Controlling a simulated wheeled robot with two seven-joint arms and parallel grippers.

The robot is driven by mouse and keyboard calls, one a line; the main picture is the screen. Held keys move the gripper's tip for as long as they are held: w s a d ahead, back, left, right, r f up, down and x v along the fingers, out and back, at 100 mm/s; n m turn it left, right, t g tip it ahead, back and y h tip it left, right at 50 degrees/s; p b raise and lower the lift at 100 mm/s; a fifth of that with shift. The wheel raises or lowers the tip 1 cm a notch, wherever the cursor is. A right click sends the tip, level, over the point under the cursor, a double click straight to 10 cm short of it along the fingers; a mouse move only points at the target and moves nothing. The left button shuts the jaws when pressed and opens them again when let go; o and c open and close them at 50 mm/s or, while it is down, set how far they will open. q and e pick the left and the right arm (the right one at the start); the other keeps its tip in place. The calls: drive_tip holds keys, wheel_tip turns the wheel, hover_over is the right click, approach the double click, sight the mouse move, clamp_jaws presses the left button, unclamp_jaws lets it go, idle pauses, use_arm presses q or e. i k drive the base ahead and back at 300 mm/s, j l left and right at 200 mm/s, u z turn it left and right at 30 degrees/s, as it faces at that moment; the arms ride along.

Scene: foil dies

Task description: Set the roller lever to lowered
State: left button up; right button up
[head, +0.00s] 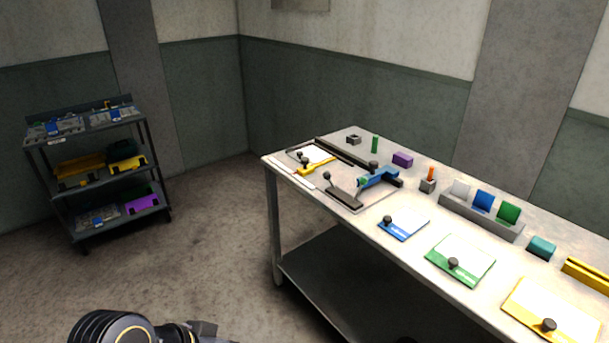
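A press-like device on a pale base plate (322,180) sits at the far left end of the table. It has a blue part (379,178) with a dark knob, a yellow handle (309,167), and a dark grey bar (344,199). A short lever with a black ball knob (327,175) stands tilted up beside the bar. I cannot tell for sure which of these is the roller lever. My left arm shows at the bottom edge, well short of the table; its gripper end (203,329) is cut off and its fingers are unclear. My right gripper is not in view.
The table (365,225) carries blue (404,225), green (461,260) and yellow (552,312) knobbed plates, a grey rack (480,216) with coloured pieces, a purple block (403,159) and a teal block (541,247). A shelf cart (98,170) stands left. Floor between is clear.

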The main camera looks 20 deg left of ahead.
sight(363, 180)
drive_tip(key=u, duration=0.2)
drive_tip(key=i+j, duration=0.1)
drive_tip(key=i, duration=0.45)
drive_tip(key=i+j+z, duration=0.15)
drive_tip(key=i, duration=0.4)
